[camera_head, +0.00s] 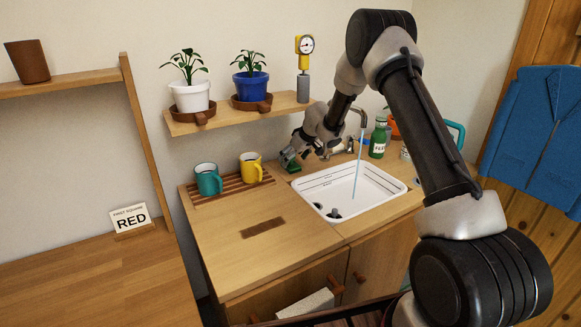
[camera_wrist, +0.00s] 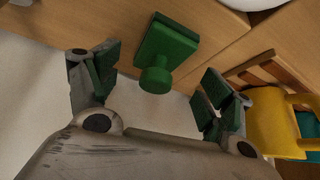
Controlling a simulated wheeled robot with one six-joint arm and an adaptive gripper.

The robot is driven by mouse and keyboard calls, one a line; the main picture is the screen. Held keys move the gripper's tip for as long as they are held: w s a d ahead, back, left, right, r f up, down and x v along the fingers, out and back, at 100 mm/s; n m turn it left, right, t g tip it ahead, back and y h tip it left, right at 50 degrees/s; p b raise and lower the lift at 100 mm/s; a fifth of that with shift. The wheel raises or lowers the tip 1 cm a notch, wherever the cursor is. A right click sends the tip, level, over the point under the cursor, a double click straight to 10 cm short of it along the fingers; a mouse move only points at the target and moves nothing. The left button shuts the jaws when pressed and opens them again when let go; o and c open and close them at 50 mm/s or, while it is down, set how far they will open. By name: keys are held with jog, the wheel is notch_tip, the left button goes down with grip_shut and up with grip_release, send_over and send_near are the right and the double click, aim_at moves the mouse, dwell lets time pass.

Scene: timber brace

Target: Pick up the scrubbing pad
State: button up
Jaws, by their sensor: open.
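The scrubbing pad (camera_wrist: 178,42) is a green block with a round green knob. In the wrist view it lies on the wooden counter near the wall, with the knob pointing toward my gripper. My gripper (camera_wrist: 160,76) is open, one finger to each side of the knob, with clear gaps and nothing held. In the head view my gripper (camera_head: 296,150) hangs low over the back of the counter, left of the sink. A green patch shows under it there, but pad and green finger pads are hard to tell apart.
A yellow mug (camera_head: 251,168) and a teal mug (camera_head: 208,179) stand on a slatted rack (camera_head: 231,186) close by. The white sink (camera_head: 350,190) has running water. A green bottle (camera_head: 378,138) stands behind it. A shelf (camera_head: 220,120) with potted plants is above. The front counter is clear.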

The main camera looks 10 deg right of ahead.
jog(key=shift+x, duration=1.55)
jog(key=shift+d, duration=0.15)
jog(key=c, duration=1.2)
